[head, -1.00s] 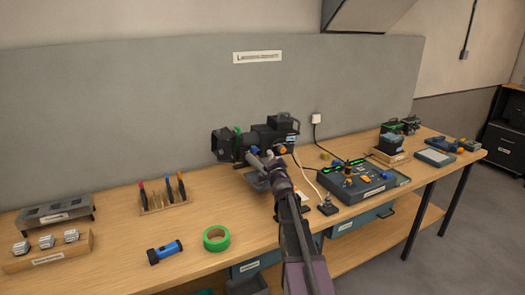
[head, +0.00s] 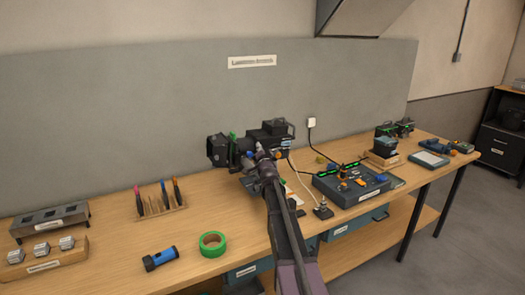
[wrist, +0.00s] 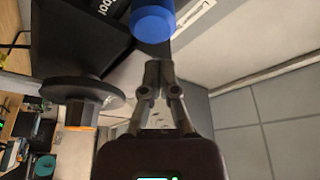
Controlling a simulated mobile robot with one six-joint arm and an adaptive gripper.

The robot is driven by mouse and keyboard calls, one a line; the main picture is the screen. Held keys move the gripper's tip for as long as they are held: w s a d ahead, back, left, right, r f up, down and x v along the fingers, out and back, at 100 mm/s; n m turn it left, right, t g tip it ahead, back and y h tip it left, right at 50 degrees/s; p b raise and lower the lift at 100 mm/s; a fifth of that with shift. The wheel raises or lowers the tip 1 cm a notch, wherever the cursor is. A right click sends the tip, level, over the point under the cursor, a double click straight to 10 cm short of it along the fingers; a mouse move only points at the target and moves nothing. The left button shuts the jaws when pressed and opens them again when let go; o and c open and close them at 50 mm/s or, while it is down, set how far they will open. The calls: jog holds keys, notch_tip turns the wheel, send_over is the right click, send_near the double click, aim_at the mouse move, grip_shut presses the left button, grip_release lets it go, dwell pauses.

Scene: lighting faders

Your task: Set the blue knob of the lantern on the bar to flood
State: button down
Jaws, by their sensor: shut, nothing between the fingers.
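The black lantern (head: 217,149) stands at the back of the bench, partly hidden behind my arm in the head view. In the wrist view its dark body (wrist: 75,35) fills the upper left. The blue knob (wrist: 153,22) juts from it at the top, just beyond my fingertips and slightly left of them. My gripper (wrist: 160,72) is shut and empty, with its fingertips close together. A small gap seems to show between fingertips and knob; I cannot tell the depth.
A black disc with an orange part (wrist: 80,115) sits left of my fingers. A green knob (head: 233,136) is on the lantern. A control desk (head: 350,187) is to the right; a blue torch (head: 160,258) and green tape (head: 212,243) lie in front.

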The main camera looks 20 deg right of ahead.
aim_at(250, 155)
jog(key=shift+s+a+f+b, duration=0.1)
jog(key=shift+a+f+b, duration=0.55)
jog(key=shift+a+f, duration=0.4)
jog(key=shift+s+r, duration=0.1)
jog(key=shift+r, duration=0.1)
